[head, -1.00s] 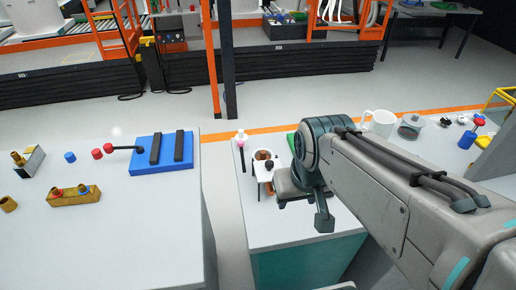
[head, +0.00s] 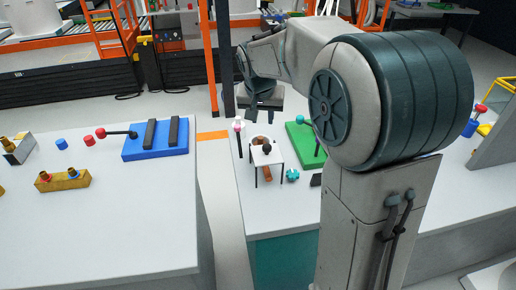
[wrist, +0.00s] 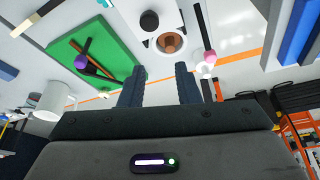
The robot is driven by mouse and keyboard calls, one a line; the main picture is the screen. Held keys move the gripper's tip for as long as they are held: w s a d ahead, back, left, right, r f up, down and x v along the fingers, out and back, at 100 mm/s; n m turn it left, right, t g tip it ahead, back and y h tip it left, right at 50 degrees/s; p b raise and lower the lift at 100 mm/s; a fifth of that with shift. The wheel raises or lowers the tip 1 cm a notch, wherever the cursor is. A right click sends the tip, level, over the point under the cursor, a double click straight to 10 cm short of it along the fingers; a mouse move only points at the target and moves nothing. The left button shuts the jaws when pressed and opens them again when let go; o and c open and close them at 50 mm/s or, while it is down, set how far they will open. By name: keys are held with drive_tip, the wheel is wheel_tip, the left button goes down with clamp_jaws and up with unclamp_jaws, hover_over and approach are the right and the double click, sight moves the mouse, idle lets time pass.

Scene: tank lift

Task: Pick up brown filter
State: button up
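The brown filter (wrist: 172,42) shows in the wrist view as a round brown piece in a ring-shaped opening, beyond my fingertips. In the head view brown (head: 259,141) shows at the back of a small white stand (head: 275,157). A black knob (head: 267,148) is on the stand; it also shows in the wrist view (wrist: 149,20). My gripper (wrist: 160,82) is open, its two dark fingers apart with nothing between them. In the head view my gripper (head: 255,112) is behind the stand, above and apart from it.
A green board (head: 303,143) with a teal-knobbed lever lies right of the stand, and a teal piece (head: 292,175) in front of it. A pink-and-white upright piece (head: 238,127) stands to the left. A gap separates this counter from the left table (head: 120,230).

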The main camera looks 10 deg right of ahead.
sight(260, 138)
drive_tip(key=shift+m, duration=0.4)
drive_tip(key=w+x, duration=0.1)
drive_tip(key=x, duration=0.5)
drive_tip(key=w+x, duration=0.1)
drive_tip(key=x, duration=0.5)
drive_tip(key=w+r+x, duration=0.1)
drive_tip(key=x, duration=0.4)
drive_tip(key=shift+w+a+f, duration=0.3)
drive_tip(key=shift+w+a, duration=0.05)
clamp_jaws()
